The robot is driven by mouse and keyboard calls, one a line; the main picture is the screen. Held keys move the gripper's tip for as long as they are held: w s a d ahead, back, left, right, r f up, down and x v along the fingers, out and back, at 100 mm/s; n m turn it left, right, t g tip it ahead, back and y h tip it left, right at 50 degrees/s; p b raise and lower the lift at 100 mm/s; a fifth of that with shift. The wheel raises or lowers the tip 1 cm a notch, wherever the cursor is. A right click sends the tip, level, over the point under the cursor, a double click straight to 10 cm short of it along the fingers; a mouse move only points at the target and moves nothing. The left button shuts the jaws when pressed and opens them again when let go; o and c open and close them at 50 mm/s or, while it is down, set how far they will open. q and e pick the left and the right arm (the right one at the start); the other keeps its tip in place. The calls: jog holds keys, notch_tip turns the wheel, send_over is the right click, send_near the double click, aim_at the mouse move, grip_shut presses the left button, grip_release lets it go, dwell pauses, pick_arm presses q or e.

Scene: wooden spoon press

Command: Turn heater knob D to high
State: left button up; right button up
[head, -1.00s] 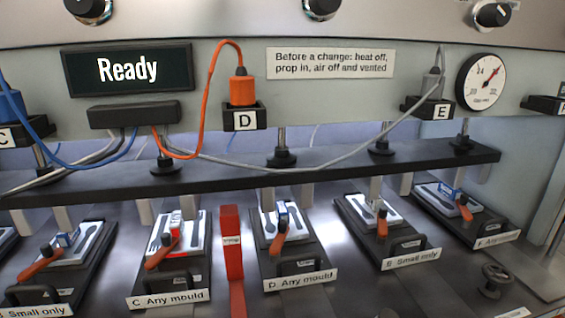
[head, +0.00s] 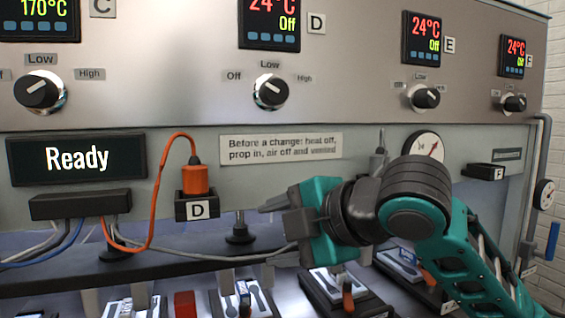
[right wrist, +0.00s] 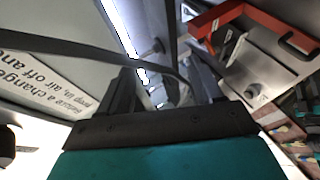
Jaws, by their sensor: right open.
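Heater knob D (head: 270,92) is a round black knob with a white mark on a silver ring, on the upper metal panel in the head view. Labels Off, Low and High surround it. Display D (head: 269,22) above it reads 24°C and Off. My right gripper (head: 272,208) is open, pointing left, below and apart from the knob, in front of the lower panel. In the right wrist view its dark fingers (right wrist: 160,95) are spread, with no knob between them. My left gripper is not in view.
Knob C (head: 38,92) is left of D, its display reading 170°C; knob E (head: 423,97) is to the right. An orange plug (head: 195,180) with a looping cable stands in holder D below. A Ready screen (head: 77,159) hangs at left.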

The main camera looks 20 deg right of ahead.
aim_at(280, 90)
jog(key=s+d+r+n+t, duration=0.1)
jog(key=s+d+r+n, duration=0.15)
jog(key=r, duration=0.45)
jog(key=s+d+r+n+t, duration=0.15)
jog(key=s+r, duration=0.25)
jog(key=r, duration=0.4)
jog(key=s+d+r+n+t, duration=0.1)
jog(key=s+r+n, duration=0.2)
jog(key=r, duration=0.4)
jog(key=x, duration=0.8)
jog(key=f+x, duration=0.1)
jog(key=x, duration=0.3)
jog(key=shift+w+d+p, duration=0.2)
jog(key=shift+p, duration=0.2)
jog(key=shift+c, duration=0.2)
jog(key=shift+c, duration=1.4)
jog(key=c, duration=0.7)
jog(key=shift+c, duration=0.2)
